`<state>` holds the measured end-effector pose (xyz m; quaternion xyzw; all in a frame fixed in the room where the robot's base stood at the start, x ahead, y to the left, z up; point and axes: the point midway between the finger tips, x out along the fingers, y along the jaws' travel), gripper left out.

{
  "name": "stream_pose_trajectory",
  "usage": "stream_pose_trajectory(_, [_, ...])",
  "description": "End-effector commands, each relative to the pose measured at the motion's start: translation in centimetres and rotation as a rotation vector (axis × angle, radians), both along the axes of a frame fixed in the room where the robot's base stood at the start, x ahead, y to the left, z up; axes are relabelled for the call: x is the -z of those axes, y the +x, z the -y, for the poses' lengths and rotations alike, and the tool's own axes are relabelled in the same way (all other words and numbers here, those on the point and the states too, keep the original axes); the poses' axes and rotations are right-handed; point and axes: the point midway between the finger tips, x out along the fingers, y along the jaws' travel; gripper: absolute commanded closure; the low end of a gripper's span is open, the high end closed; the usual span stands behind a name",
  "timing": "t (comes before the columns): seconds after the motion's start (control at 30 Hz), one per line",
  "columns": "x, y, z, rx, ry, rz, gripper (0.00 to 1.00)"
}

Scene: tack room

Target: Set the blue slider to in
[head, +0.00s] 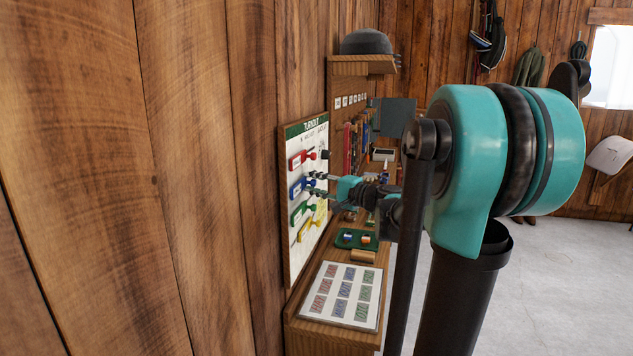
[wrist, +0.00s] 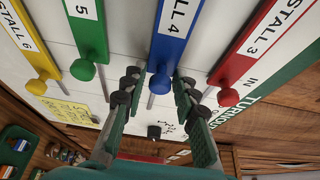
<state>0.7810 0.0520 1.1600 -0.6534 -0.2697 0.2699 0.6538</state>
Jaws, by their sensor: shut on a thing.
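The blue slider (wrist: 173,28), with a "STALL 4" label, is in the middle of the wrist view. Its round blue knob (wrist: 158,84) is at the plate's near end, over a thin slot. My gripper (wrist: 159,78) has one dark-padded finger on each side of the knob and is shut on it, though the exact contact is hard to see. In the head view the blue slider (head: 297,187) is second from the top on the white board (head: 294,256), and my gripper (head: 319,184) reaches it from the right.
The red slider (wrist: 262,47) and green slider (wrist: 88,35) lie close on either side, with the yellow slider (wrist: 27,47) farther left. "IN" is printed by the red one. Below the board, a bench holds a card sheet (head: 322,291) and a green tray (head: 342,245).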

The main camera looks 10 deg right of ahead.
Motion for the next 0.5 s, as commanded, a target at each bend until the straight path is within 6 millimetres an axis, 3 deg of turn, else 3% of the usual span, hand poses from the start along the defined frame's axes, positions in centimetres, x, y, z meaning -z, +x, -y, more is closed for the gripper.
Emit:
stream_pose_trajectory(0.27, [0.17,-0.41,-0.18,-0.005,-0.002,-0.001,1.0])
stream_pose_trajectory(0.3, [0.18,-0.42,-0.2,-0.006,-0.002,-0.001,0.7])
stream_pose_trajectory(0.4, [0.17,-0.4,-0.18,-0.005,-0.002,-0.001,0.6])
stream_pose_trajectory(0.5, [0.14,-0.34,-0.17,-0.005,-0.001,-0.001,0.6])
